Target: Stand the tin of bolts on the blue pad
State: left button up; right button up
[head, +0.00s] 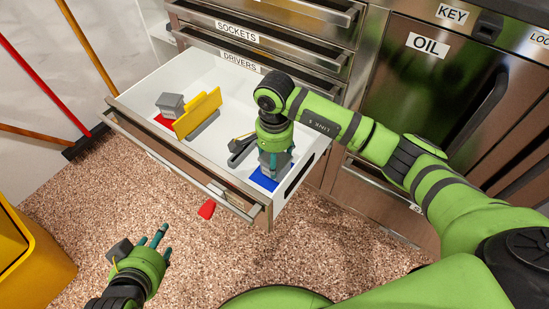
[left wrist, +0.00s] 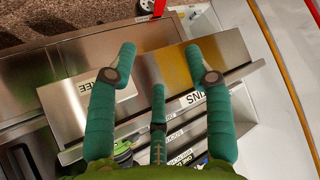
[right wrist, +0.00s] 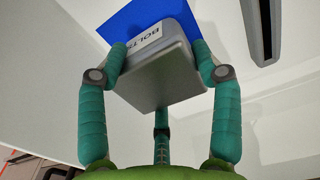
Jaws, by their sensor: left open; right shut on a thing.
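The grey tin (right wrist: 158,72), labelled BOLTS, is between the fingers of my right gripper (right wrist: 160,75) in the right wrist view. In the head view my right gripper (head: 274,165) reaches down into the open drawer, with the tin largely hidden by the fingers. The blue pad (head: 262,180) lies on the drawer floor at the right end, under the tin. It also shows behind the tin in the right wrist view (right wrist: 122,22). I cannot tell whether the tin touches the pad. My left gripper (head: 162,238) is open and empty, in front of the drawer.
In the drawer (head: 143,139), a grey box (head: 170,104) stands by a red pad (head: 163,121), beside an upright yellow plate (head: 198,114). A dark tool (head: 240,147) lies left of my right gripper. A red tag (head: 207,209) is at the drawer front. A yellow bin (head: 40,265) stands lower left.

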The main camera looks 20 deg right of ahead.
pick_arm(q)
jog(key=shift+w+d+r, duration=0.1)
jog(key=shift+w+r, duration=0.05)
jog(key=shift+w, duration=0.05)
pick_arm(e)
jog(key=shift+f, duration=0.15)
jog(key=o, duration=1.4)
pick_arm(q)
jog(key=shift+w+d+r+t, duration=0.4)
jog(key=shift+w+r+t, duration=0.05)
jog(key=shift+r+t, duration=0.15)
pick_arm(e)
notch_tip(320, 180, up, 8)
jog(key=shift+f+p, duration=0.1)
jog(key=shift+p, duration=0.8)
pick_arm(q)
jog(key=s+a+f+g+y, duration=0.1)
jog(key=s+a+f+g, duration=0.3)
jog(key=s+f+g, duration=0.3)
jog(key=s+f, duration=0.1)
jog(key=s, duration=0.2)
jog(key=shift+a+n+p, duration=0.25)
jog(key=shift+n+p, duration=0.05)
jog(key=shift+p, duration=0.05)
pick_arm(e)
notch_tip(320, 180, up, 5)
jog(key=shift+f, duration=0.2)
